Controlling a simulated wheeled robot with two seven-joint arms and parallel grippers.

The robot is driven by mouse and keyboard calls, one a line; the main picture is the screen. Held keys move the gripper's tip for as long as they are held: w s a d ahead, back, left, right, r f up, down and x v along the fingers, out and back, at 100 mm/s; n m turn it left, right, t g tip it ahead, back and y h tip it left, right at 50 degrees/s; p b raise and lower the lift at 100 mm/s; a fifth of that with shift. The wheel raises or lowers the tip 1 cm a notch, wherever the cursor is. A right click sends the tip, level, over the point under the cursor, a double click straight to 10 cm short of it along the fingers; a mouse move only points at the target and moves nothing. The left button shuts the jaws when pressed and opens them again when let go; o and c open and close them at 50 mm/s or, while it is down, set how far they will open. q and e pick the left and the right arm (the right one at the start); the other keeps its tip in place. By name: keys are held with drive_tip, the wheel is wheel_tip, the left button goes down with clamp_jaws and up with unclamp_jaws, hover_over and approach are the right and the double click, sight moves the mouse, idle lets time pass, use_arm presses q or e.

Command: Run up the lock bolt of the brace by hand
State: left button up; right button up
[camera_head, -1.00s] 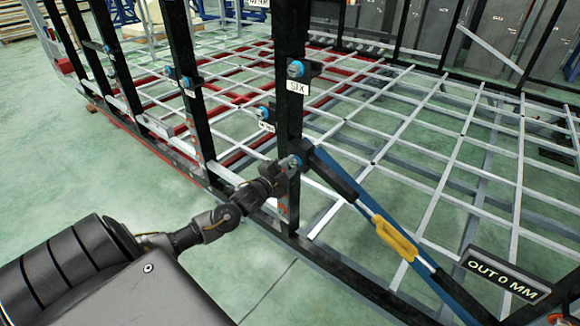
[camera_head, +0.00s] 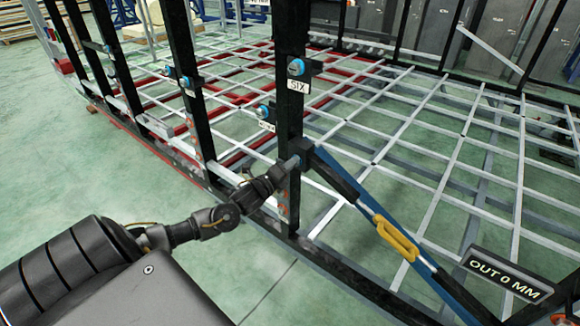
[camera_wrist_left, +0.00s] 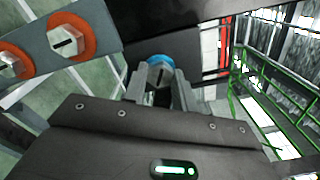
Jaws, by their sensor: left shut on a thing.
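The brace (camera_head: 345,185) is a blue and black bar running diagonally down to the right from a black upright post, with a yellow looped turnbuckle (camera_head: 397,238) along it. My left gripper (camera_head: 293,163) reaches the post at the brace's upper end. In the left wrist view, my left gripper (camera_wrist_left: 159,88) has its two fingers around the head of the lock bolt (camera_wrist_left: 158,72), a slotted grey bolt with a blue ring. The gripper is shut on it. In the head view the fingers and arm largely hide the bolt. My right gripper is out of view.
A sign (camera_head: 505,277) reading "OUT 0 MM" stands by the brace's lower end. In the wrist view, two orange-ringed bolts (camera_wrist_left: 72,41) sit close left of the fingers. The green floor on the left is clear.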

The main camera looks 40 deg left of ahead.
use_arm(q)
drive_tip(key=m, duration=0.6)
drive_tip(key=shift+s+d+f+b, duration=0.1)
drive_tip(key=shift+d+f+b, duration=0.05)
drive_tip(key=shift+f+b, duration=0.25)
drive_tip(key=shift+m, duration=0.3)
drive_tip(key=o, duration=0.8)
drive_tip(key=shift+r, duration=0.15)
drive_tip(key=shift+o, duration=1)
drive_tip(key=shift+r, duration=0.15)
drive_tip(key=s+b, duration=0.2)
drive_tip(key=s, duration=0.8)
drive_tip(key=shift+s, duration=0.4)
